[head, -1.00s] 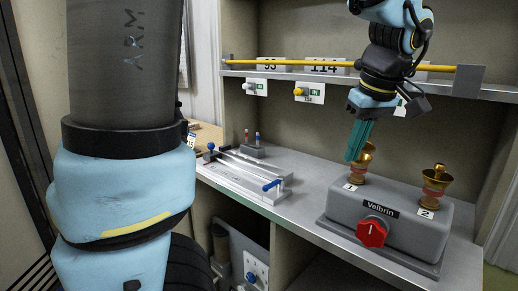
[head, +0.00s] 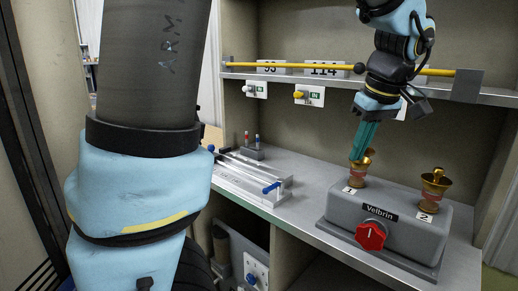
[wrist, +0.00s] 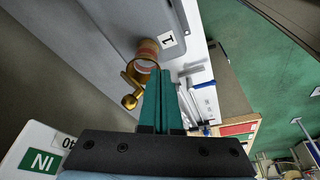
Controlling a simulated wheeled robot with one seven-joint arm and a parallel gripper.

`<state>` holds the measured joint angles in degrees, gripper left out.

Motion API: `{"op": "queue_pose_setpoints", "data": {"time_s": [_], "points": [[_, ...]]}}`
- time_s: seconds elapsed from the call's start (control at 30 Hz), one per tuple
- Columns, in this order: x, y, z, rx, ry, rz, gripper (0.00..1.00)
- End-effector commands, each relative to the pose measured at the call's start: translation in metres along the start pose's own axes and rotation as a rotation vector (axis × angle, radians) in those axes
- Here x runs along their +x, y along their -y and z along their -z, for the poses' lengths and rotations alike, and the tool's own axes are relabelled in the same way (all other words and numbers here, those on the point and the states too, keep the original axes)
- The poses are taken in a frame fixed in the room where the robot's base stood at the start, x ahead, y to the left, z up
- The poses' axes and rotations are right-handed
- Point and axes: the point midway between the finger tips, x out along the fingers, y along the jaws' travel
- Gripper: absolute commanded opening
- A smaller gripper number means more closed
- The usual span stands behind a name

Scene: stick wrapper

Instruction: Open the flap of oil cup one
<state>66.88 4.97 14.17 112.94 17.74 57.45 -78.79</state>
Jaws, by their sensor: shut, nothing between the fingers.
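Oil cup one (head: 358,180) is a brass cup with a reddish band, at the left end of the grey Velbrin block (head: 400,212), behind the label "1". My gripper (head: 357,158) is shut and empty, its teal fingers pointing down at the cup's top and hiding part of it. In the wrist view the fingertips (wrist: 160,74) lie close beside oil cup one (wrist: 147,50); I cannot tell whether they touch. A brass flap piece with a round knob (wrist: 129,101) sticks out beside the cup's rim; how far it is open is unclear.
Oil cup two (head: 434,186) stands at the block's right end. A red knob (head: 371,235) is on the block's front. A yellow rail (head: 300,63) runs along the shelf above. A slide fixture with blue handles (head: 245,175) lies left. Bare counter lies between fixture and block.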

Motion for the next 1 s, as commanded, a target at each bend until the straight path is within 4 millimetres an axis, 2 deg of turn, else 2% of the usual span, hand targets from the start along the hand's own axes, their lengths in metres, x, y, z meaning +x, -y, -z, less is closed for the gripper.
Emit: {"op": "queue_pose_setpoints", "data": {"time_s": [1.0], "points": [[0.009,-0.025,0.012,0.002,0.003,0.007,0.0]]}}
